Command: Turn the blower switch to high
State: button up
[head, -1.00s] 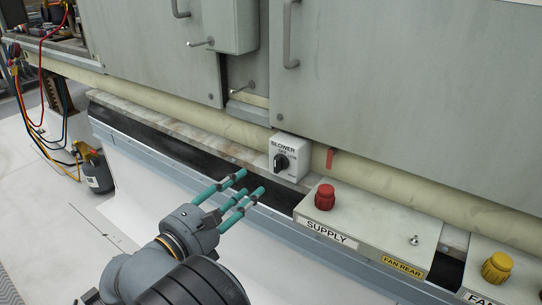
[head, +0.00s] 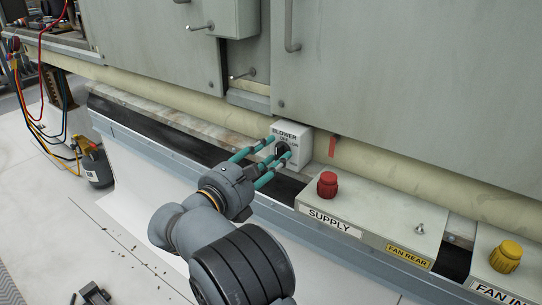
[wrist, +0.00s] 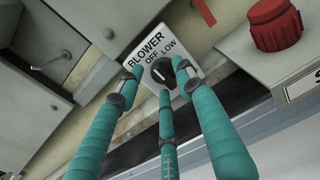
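The white blower switch box (head: 303,137) is mounted on the beige pipe under the grey cabinet, lettered BLOWER, with a black knob (head: 282,149) on its front. In the wrist view the knob (wrist: 160,71) sits below the words OFF and LOW; a light mark shows on it, but its setting is hard to read. A high label is not readable. My gripper (head: 277,151) has three teal fingers, spread open in front of the box. In the wrist view the fingertips (wrist: 158,72) stand left, right and below the knob; I cannot tell whether any touch it.
A red tag (head: 332,147) hangs just right of the box. The supply box (head: 375,215) with a red knob (head: 327,184) stands at the lower right, and a yellow knob (head: 506,256) is farther right. Cabinet latches stick out above. Hoses hang at far left.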

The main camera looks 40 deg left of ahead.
jog(key=shift+c, duration=1)
grip_shut()
